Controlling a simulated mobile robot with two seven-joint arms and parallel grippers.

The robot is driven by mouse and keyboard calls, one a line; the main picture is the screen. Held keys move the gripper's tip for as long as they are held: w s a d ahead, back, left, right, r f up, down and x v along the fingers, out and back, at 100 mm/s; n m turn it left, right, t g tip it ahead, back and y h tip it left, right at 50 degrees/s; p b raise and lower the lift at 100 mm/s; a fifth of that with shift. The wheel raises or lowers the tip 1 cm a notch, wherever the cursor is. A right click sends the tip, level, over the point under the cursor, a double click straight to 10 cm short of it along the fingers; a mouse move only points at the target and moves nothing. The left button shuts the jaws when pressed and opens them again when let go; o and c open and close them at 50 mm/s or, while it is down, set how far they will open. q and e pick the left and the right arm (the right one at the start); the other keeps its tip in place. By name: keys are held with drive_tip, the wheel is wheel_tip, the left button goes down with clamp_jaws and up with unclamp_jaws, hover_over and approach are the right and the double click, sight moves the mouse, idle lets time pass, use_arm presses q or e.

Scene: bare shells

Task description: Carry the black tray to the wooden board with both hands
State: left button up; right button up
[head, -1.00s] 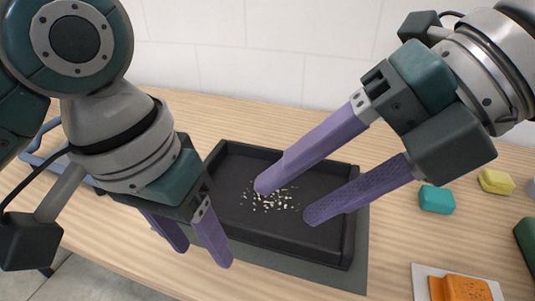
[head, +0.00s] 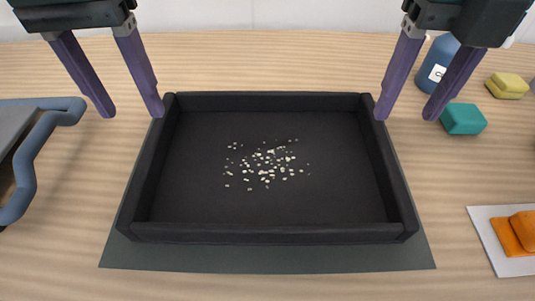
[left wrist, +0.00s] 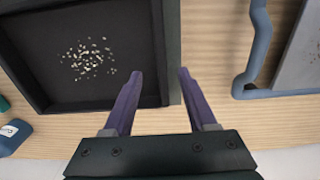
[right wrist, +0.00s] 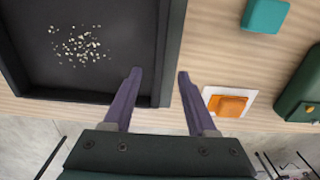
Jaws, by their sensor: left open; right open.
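The black tray (head: 270,234) lies flat on a dark grey mat (head: 270,260), with small pale bits scattered on its floor. My left gripper (head: 131,112) is open and empty at the tray's far left corner; its inner finger overlaps the tray's edge in the head view, its other finger is outside. My right gripper (head: 405,117) is likewise open and empty at the far right corner. The tray also shows in the left wrist view (left wrist: 110,12) and right wrist view (right wrist: 60,93). I cannot tell whether fingers touch it. I cannot make out a separate wooden board.
A blue-framed grey object (head: 30,160) stands at the left. At the right are a teal block (head: 463,119), a yellow sponge (head: 507,85), a blue bottle (head: 437,60) and an orange item (head: 519,232) on a white square. The wooden tabletop (head: 75,210) is bare beside the tray's left.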

sight(149, 145)
use_arm(q)
wheel_tip(149, 145, down, 9)
drive_tip(key=shift+s+a+r, duration=0.1)
use_arm(e)
wheel_tip(149, 145, down, 9)
drive_tip(key=shift+r, duration=0.15)
use_arm(q)
drive_tip(key=shift+c, duration=0.4)
use_arm(e)
drive_tip(key=shift+c, duration=0.4)
use_arm(q)
clamp_jaws()
use_arm(e)
clamp_jaws()
use_arm(q)
drive_tip(key=shift+r, duration=0.1)
use_arm(e)
drive_tip(key=shift+r, duration=0.1)
